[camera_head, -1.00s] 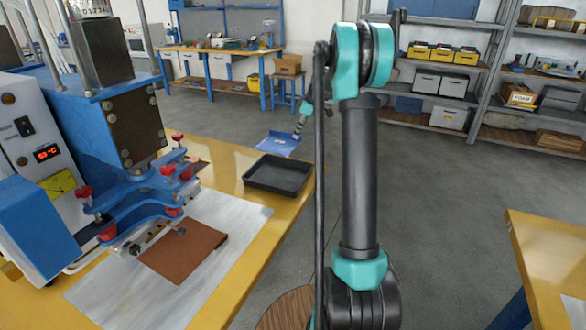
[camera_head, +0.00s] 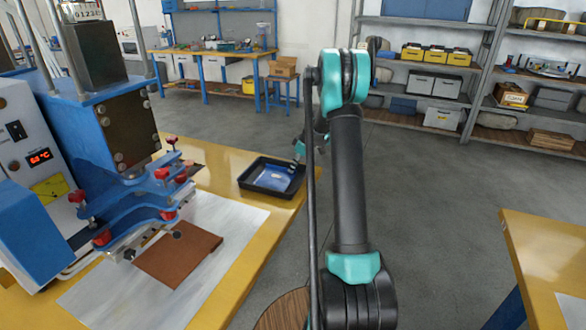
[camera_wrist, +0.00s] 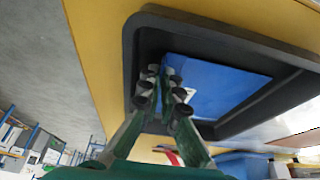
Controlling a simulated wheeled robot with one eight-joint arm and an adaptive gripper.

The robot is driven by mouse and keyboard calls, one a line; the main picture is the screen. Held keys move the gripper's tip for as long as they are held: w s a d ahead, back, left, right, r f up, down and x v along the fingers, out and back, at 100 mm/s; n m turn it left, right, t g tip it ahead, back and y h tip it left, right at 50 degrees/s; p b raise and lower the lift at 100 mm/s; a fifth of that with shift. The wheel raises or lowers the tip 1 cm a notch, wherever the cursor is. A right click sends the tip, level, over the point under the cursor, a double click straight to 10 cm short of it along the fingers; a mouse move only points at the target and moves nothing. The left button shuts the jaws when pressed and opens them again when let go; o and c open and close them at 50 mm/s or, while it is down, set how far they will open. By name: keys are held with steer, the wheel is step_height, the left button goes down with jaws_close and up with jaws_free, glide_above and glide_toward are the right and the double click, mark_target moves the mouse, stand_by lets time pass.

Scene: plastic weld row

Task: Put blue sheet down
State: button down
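The blue sheet (camera_head: 274,178) lies within the black tray (camera_head: 246,183) on the yellow table. In the wrist view, the blue sheet (camera_wrist: 215,85) is flat against the dark floor of the tray (camera_wrist: 235,42), inside its rim. In the head view, my gripper (camera_head: 299,160) is small and partly hidden at the tray's right side. Whether the fingertips touch the sheet is hard to see.
A blue press (camera_head: 120,120) stands on the table left of the tray. A brown sheet (camera_head: 178,255) lies on a pale mat (camera_head: 225,215) in front of it. Open floor lies right of the table, with shelves (camera_head: 425,95) behind and another yellow table (camera_head: 545,250) at right.

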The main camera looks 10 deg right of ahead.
steer(key=shift+f, duration=0.2)
steer(key=c, duration=2)
jaws_free()
steer(key=shift+r, duration=0.1)
steer(key=v, duration=1.1)
steer(key=s+a+r+m+h, duration=0.1)
steer(key=s+a+m, duration=0.2)
steer(key=s, duration=0.6)
steer(key=s+a+r+m+h, duration=0.1)
steer(key=s+a+m, duration=0.15)
steer(key=s, duration=0.75)
steer(key=s+a+f+m+h, duration=0.1)
steer(key=s+f+m, duration=0.1)
steer(key=s, duration=0.9)
steer(key=s+a+f+m+t, duration=0.1)
steer(key=s+f+m, duration=0.2)
steer(key=s, duration=0.9)
step_height(320, 180, down, 2)
steer(key=shift+a+f+m+t+h, duration=0.1)
steer(key=shift+a+m+t+h, duration=0.2)
steer(key=shift+a+m+h, duration=0.1)
